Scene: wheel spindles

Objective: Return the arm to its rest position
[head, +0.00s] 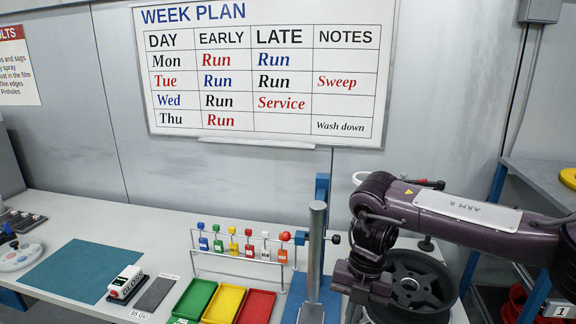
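My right arm (470,210), dark purple and marked "ARM R", reaches in from the right edge. My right gripper (362,283) points down at the left side of a dark wheel (424,285). It overlaps the wheel's left rim in the picture. Its fingertips are not clear, so I cannot tell whether it grips the rim or is only in front of it. A bare steel spindle post (317,255) stands upright on a blue base just left of the gripper. My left gripper is not in view.
Red, yellow and green trays (255,308) sit left of the spindle, below a rack of coloured tags (240,258). A teal mat (80,268) and a white gauge (125,282) lie farther left. A blue-framed shelf (535,180) stands at right.

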